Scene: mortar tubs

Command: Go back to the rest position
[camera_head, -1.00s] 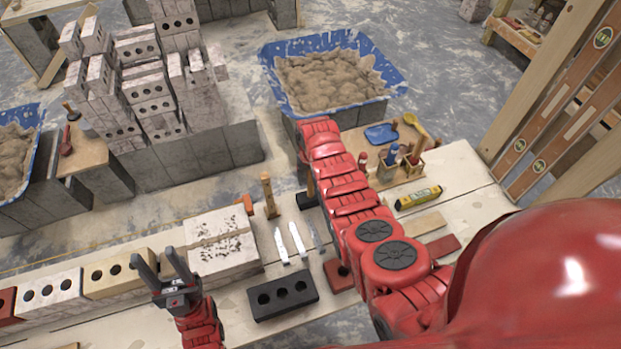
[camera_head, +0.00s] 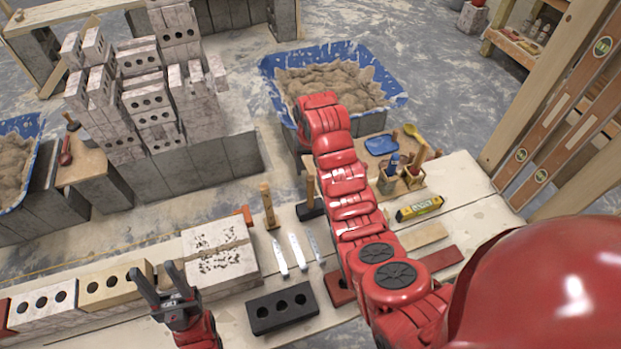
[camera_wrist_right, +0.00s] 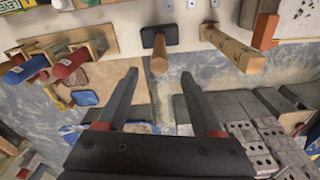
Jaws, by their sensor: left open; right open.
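My left gripper (camera_head: 153,271) is at the lower left of the head view. It is open and empty, with its two dark fingers pointing up, in front of the brick row. My right arm reaches up the middle of the head view toward the mortar tub; its gripper is hidden there. In the right wrist view my right gripper (camera_wrist_right: 168,92) is open, with nothing between its fingers.
A blue mortar tub (camera_head: 391,86) stands behind my right arm. Stacked grey bricks (camera_head: 185,85) stand at the back left.

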